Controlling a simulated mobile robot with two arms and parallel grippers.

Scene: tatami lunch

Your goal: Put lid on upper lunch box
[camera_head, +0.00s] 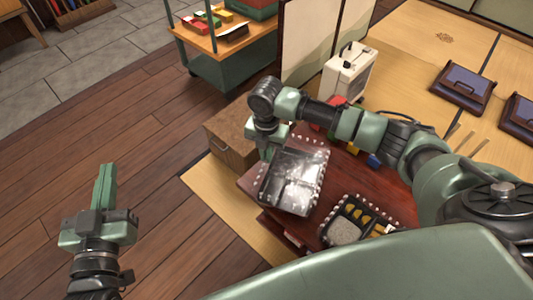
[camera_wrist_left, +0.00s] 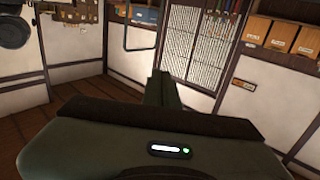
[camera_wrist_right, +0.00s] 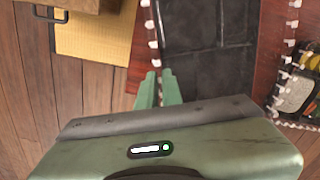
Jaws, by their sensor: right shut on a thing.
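A glossy, see-through lid (camera_head: 305,167) with a white-beaded edge lies over a dark tray shape on the red-brown table (camera_head: 335,175). It also shows in the right wrist view (camera_wrist_right: 207,38). I cannot tell whether it rests on the upper lunch box or is held just above it. My right gripper (camera_head: 265,152) is at its left edge, shut on it; the fingers (camera_wrist_right: 158,76) point along that edge. An open lunch box (camera_head: 347,231) with rice and yellow food stands to the lower right. My left gripper (camera_head: 106,168) is shut and empty, over the floor, far from the table.
Small coloured blocks (camera_head: 374,161) and a white box with a handle (camera_head: 348,72) stand behind the lid. A wooden cabinet (camera_head: 229,135) is to the left of the table. A green cart (camera_head: 225,65) stands further back. The wooden floor at left is clear.

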